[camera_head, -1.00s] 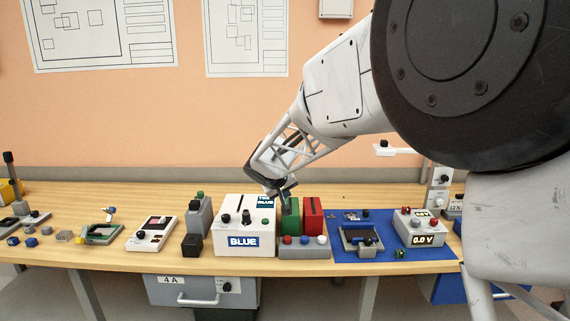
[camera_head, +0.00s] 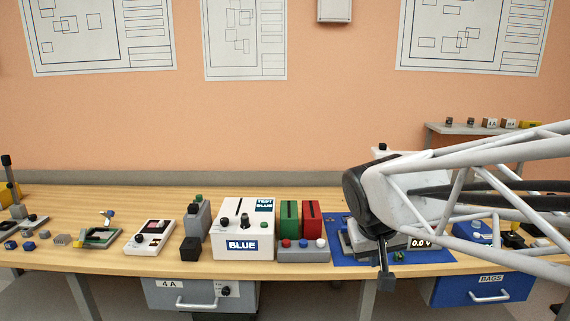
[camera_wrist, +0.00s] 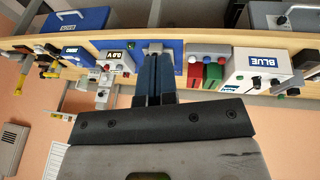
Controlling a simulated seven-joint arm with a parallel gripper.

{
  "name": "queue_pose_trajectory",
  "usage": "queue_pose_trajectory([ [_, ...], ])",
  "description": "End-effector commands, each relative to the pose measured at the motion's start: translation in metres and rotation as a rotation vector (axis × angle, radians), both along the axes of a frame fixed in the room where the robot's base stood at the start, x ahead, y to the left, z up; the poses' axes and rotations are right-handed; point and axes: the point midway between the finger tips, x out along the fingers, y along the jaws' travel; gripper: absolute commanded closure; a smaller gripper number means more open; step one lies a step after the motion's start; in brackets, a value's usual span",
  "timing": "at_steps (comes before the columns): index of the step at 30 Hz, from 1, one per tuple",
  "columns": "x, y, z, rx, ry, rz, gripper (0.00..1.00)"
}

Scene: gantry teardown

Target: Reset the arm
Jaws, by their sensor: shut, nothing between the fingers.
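My gripper (camera_head: 385,275) hangs in front of the right part of the bench, over the blue mat (camera_head: 344,257). Its fingers are shut with nothing between them. In the wrist view my gripper (camera_wrist: 154,92) points toward the blue mat (camera_wrist: 172,50), and the picture is upside down. My arm covers much of the mat and part of the device with the 0.0 V display (camera_head: 421,243).
On the wooden bench (camera_head: 100,262) stand a white box labelled BLUE (camera_head: 230,220), green (camera_head: 288,220) and red (camera_head: 311,217) slotted blocks, a button box (camera_head: 303,255) and a handheld device (camera_head: 150,238). A blue BAGS drawer (camera_head: 500,292) and a grey 4A drawer (camera_head: 185,296) hang below.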

Motion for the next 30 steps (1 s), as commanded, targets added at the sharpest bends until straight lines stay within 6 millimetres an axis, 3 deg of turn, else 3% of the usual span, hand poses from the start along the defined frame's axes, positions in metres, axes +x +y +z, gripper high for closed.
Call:
queue_pose_trajectory([
  [1, -0.020, -0.004, -0.002, 0.017, 0.008, -0.011, 1.00],
  [6, -0.080, -0.011, -0.014, 0.086, 0.040, -0.034, 1.00],
  [13, -0.136, -0.011, -0.032, 0.158, 0.066, -0.051, 1.00],
  [19, -0.152, -0.010, -0.038, 0.182, 0.073, -0.053, 1.00],
  [30, -0.152, -0.010, -0.038, 0.182, 0.074, -0.054, 1.00],
])
